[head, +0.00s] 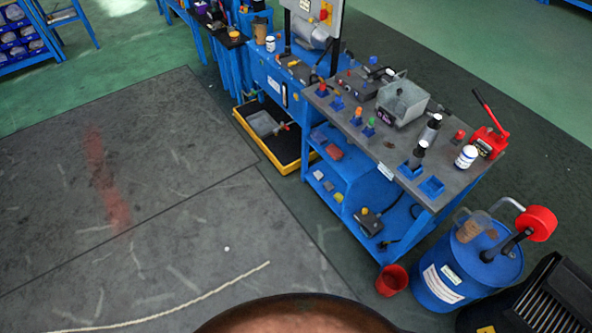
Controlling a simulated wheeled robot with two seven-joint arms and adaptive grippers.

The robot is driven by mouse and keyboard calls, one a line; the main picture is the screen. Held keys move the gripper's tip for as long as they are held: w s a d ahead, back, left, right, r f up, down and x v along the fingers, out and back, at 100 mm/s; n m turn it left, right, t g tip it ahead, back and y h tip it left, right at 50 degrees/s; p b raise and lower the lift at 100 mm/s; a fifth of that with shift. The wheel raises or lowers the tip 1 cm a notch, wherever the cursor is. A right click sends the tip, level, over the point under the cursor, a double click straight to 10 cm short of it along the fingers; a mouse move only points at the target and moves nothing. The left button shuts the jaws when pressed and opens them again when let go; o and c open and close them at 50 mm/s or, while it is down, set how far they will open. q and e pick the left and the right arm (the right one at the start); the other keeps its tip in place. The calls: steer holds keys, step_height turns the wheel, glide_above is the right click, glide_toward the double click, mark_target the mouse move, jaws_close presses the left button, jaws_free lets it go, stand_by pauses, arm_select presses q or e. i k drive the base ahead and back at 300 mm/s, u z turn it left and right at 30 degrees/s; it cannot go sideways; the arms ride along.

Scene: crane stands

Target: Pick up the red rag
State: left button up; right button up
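I cannot clearly make out a red rag. A small flat dull-red piece (334,151) lies on the middle shelf of the blue workbench (345,180); it may be the rag, but it is too small to tell. A blue-grey piece (319,136) lies beside it. Neither of my grippers is in view.
The bench's grey top (385,150) holds bottles, blue holders, a metal box (402,103) and a red press (490,135). A red bucket (391,280) and blue drum (465,270) stand at its right end. A pale rope (190,300) lies on otherwise open floor at left.

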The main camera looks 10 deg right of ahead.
mark_target(332, 150)
steer(key=u, duration=4)
steer(key=i, duration=0.1)
steer(key=z, duration=3.1)
steer(key=i, duration=1.65)
steer(key=z, duration=0.8)
steer(key=i, duration=0.9)
steer(key=z, duration=0.95)
